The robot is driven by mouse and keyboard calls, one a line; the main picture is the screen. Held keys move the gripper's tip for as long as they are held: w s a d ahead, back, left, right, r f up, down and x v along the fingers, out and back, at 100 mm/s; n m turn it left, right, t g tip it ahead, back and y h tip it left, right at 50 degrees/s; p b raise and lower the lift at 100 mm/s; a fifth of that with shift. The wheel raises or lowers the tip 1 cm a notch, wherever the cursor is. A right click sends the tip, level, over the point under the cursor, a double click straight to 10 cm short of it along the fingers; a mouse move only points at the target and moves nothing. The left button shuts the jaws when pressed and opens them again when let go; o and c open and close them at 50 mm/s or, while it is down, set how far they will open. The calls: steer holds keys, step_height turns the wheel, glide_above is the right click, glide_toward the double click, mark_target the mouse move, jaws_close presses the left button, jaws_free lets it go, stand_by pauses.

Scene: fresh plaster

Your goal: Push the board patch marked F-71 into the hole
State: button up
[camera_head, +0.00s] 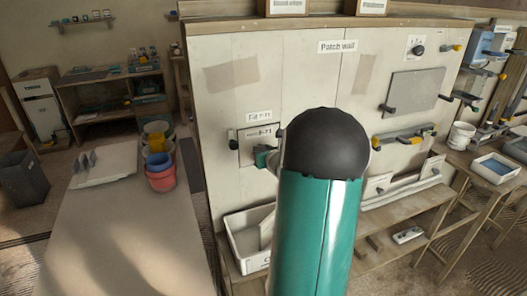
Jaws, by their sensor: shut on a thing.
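The board patch (248,151) is a small pale panel at the wall, under a white label that seems to read F-71 (258,115). A second small label sits on the patch's upper part. The hole's edges are not visible, so I cannot tell how deep the patch sits. My gripper (264,157) is at the patch's lower right, shut on it, mostly hidden behind my own black and teal arm. A dark knob or clip (232,139) is at the patch's left edge.
The patch wall (300,75) carries a grey panel (415,92) and a shelf with a level (402,137). A white bin (236,243) stands below the patch. Stacked buckets (160,173) stand on the left bench (105,235). A side table with trays (495,168) is at right.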

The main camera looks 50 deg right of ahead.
stand_by(0.6)
steer(key=o, duration=1.2)
steer(key=shift+o, duration=0.2)
steer(key=s+a, duration=0.2)
steer(key=s, duration=0.1)
steer(key=s+a, duration=0.1)
steer(key=s, duration=0.1)
steer(key=shift+s, duration=0.1)
stand_by(0.6)
